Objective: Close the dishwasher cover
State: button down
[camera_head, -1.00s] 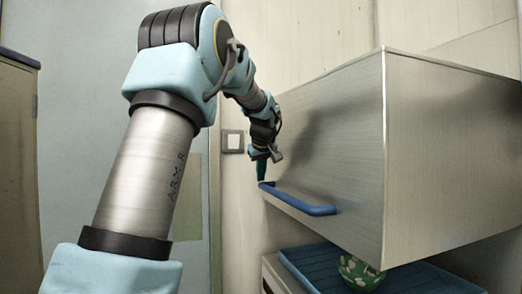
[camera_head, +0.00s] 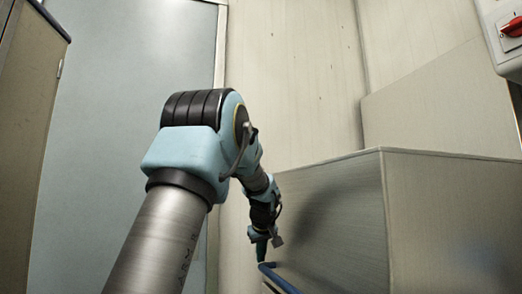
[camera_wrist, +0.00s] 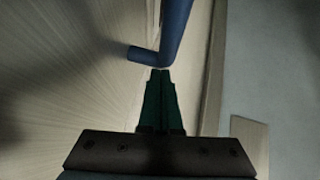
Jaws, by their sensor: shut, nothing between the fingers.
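The dishwasher cover (camera_head: 335,215) is a brushed metal box-shaped hood at the lower right of the head view; its lower part is cut off. Its blue bar handle (camera_head: 277,279) sits low on the front face and is partly out of frame. My gripper (camera_head: 262,256) is at the handle's far end, its dark green fingers pointing down. In the wrist view the fingers (camera_wrist: 160,75) are shut together and empty. Their tips are right by the bent end of the blue handle (camera_wrist: 174,35); I cannot tell whether they touch it.
A pale wall (camera_head: 290,80) stands behind the cover, with a grey-blue door (camera_head: 130,90) to the left. A cabinet (camera_head: 25,80) is at the far left edge. A control box with a red switch (camera_head: 511,27) is at the upper right. The basin below is out of view.

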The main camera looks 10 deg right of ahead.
jog(key=shift+s+f, duration=0.15)
jog(key=shift+f, duration=0.35)
jog(key=shift+a+r+p, duration=0.15)
jog(key=shift+r+p, duration=0.35)
jog(key=shift+r, duration=0.05)
jog(key=w+a+r+p+v, duration=0.1)
jog(key=w+r+p+v, duration=0.1)
jog(key=v, duration=1)
jog(key=s+a+f+m+g+p, duration=0.1)
jog(key=s+a+f+g+p, duration=0.1)
jog(key=s+a+f, duration=0.3)
jog(key=s+a+f+m+g+p, duration=0.1)
jog(key=s+a+f+p, duration=0.3)
jog(key=s, duration=0.8)
jog(key=s+a+f+m+g+p, duration=0.2)
jog(key=s+a+f+g+p, duration=0.1)
jog(key=s+a+f, duration=0.5)
notch_tip(320, 180, down, 3)
jog(key=shift+s+r, duration=0.1)
jog(key=shift+s, duration=0.65)
